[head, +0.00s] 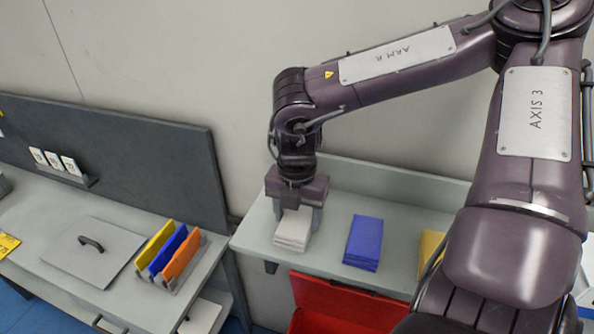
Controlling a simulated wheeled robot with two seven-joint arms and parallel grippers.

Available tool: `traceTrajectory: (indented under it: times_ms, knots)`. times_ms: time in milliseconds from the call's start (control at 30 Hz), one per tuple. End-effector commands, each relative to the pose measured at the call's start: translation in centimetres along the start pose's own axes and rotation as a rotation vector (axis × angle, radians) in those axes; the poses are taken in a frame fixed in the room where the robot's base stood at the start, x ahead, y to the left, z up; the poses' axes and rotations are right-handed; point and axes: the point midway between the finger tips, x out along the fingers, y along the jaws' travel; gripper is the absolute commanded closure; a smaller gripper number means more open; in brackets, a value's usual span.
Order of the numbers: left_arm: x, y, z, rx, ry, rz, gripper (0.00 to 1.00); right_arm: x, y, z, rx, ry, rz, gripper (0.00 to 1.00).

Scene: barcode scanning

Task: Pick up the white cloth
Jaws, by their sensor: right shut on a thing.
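The white cloth (293,231) is a folded stack at the left end of the grey shelf in the head view. My right gripper (294,212) points down over it, with its fingers on either side of the cloth, and is shut on it. The cloth appears to be at shelf level; whether it is clear of the surface cannot be told. My left gripper is not in view.
A blue folded cloth (363,242) and a yellow one (431,248) lie to the right on the shelf (333,229). A red bin (338,308) stands below. The left table holds a rack of coloured panels (172,254) and a grey lid (91,252).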

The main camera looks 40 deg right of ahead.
Motion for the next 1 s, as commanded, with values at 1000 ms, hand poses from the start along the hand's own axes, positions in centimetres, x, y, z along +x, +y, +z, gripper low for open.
traceTrajectory:
  times_ms: [1000]
  knots:
    - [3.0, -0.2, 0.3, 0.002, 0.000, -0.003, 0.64, -19.0, 0.1, 0.1, 0.005, -0.007, 0.002, 0.63]
